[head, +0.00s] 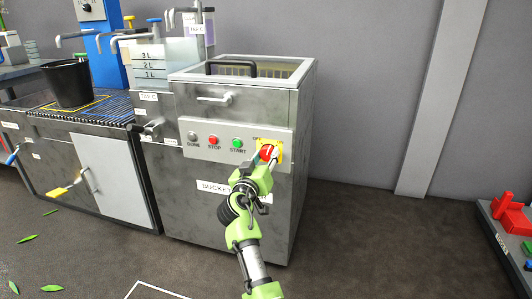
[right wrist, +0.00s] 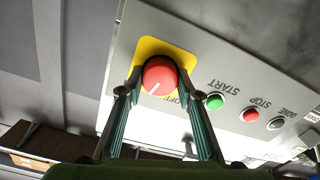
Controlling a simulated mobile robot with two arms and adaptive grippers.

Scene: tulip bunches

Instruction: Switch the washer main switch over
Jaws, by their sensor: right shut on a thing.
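The washer (head: 240,215) is a grey metal cabinet with a label reading BUCKET, the rest of it hidden by my arm. Its main switch is a red round knob (head: 266,151) on a yellow plate at the right end of the light panel. My right gripper (head: 267,156) is shut on the knob, coming from the front and below. In the right wrist view the red knob (right wrist: 159,73) sits between the two fingertips, on the yellow plate (right wrist: 153,45). A white line on it points to the lower left there. My left gripper is not in view.
Green START (head: 237,143), red STOP (head: 214,141) and grey DONE (head: 192,137) buttons sit left of the switch. The washer's lid has a black handle (head: 231,63). The floor at right is clear up to a low platform (head: 513,250).

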